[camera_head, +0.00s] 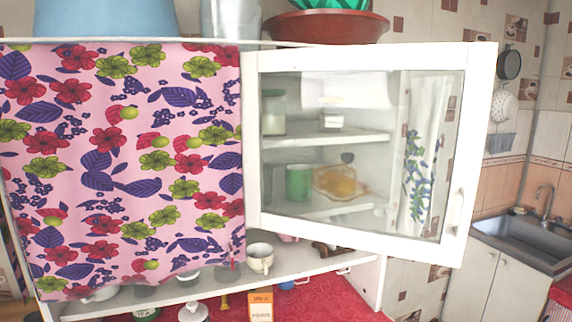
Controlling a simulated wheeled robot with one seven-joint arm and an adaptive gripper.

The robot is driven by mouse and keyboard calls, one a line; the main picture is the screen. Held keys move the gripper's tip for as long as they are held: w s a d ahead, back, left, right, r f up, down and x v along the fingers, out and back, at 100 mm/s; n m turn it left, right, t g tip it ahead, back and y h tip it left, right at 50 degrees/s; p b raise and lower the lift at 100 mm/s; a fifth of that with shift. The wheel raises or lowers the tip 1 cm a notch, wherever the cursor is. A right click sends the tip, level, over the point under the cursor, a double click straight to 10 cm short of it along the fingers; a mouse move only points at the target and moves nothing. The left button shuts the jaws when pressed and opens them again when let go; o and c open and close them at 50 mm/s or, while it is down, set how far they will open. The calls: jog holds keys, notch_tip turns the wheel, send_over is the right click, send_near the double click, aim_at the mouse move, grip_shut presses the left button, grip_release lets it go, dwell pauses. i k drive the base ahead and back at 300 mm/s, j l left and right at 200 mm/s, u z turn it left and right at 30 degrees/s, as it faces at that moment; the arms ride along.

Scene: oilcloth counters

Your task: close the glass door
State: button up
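The glass door (362,222) has a white frame around a clear pane and belongs to a wall cabinet. It is hinged on its left side and stands open, with its free right edge swung out toward me. A small white handle (457,212) is on the right side of the frame. Through the pane I see cabinet shelves (345,138) with a lidded glass jar (273,112), a green mug (298,183) and an amber dish (340,183). My gripper is not in view.
A pink floral curtain (120,160) covers the cabinet's left part. A cup (260,258) stands on the open shelf below the door. A red bowl (325,27) and a blue container (105,18) are on top. A sink (525,240) is at the right.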

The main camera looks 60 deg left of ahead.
aim_at(478, 60)
jog(key=u, duration=1.8)
